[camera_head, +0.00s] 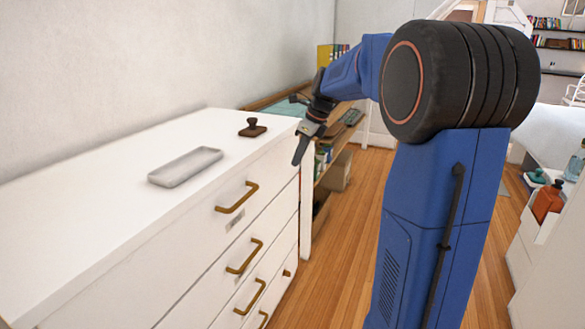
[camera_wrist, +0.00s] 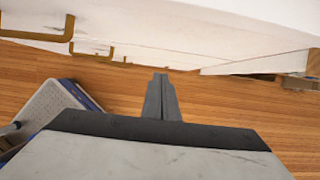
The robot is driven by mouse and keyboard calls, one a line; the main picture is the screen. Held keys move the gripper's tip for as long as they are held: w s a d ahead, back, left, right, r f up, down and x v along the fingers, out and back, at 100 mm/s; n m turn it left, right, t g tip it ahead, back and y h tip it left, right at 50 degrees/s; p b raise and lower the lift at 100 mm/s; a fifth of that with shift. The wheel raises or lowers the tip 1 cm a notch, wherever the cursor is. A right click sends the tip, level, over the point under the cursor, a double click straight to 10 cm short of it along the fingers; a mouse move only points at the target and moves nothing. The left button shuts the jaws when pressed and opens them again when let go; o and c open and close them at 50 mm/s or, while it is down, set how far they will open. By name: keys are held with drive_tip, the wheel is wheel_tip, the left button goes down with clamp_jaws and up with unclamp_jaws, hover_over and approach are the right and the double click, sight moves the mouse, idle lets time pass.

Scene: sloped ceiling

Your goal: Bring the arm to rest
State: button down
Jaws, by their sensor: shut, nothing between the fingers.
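My gripper (camera_head: 299,158) points down just off the right end of the white dresser top, past its edge. Its fingers are together with nothing between them. In the wrist view the closed fingertips (camera_wrist: 160,78) show over the wooden floor, with the dresser front along the top of the picture. My blue arm is bent, with its large black joint high at the right of the head view.
The white dresser (camera_head: 90,195) carries a pale grey tray (camera_head: 185,167) and a dark brown stamp-like object (camera_head: 252,128). Brass handles (camera_head: 237,198) stick out from its drawers. A wooden shelf unit (camera_head: 325,180) stands behind. Wooden floor (camera_head: 335,250) lies open beside the dresser.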

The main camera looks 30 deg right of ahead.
drive_tip(key=s+a+n+h, duration=0.1)
drive_tip(key=s+a+n, duration=0.5)
drive_tip(key=s, duration=0.4)
drive_tip(key=s+a+n+h, duration=0.1)
drive_tip(key=s+a+n, duration=0.3)
drive_tip(key=s+n, duration=0.45)
drive_tip(key=s+a+f+n, duration=0.1)
drive_tip(key=s+f+n, duration=0.3)
drive_tip(key=s+n, duration=0.3)
drive_tip(key=s+a+f+n+t, duration=0.1)
drive_tip(key=s+f+n, duration=0.4)
drive_tip(key=s, duration=0.6)
drive_tip(key=shift+a+n+h, duration=0.4)
drive_tip(key=shift+a+n, duration=0.15)
drive_tip(key=shift+n, duration=0.4)
drive_tip(key=shift+s, duration=0.1)
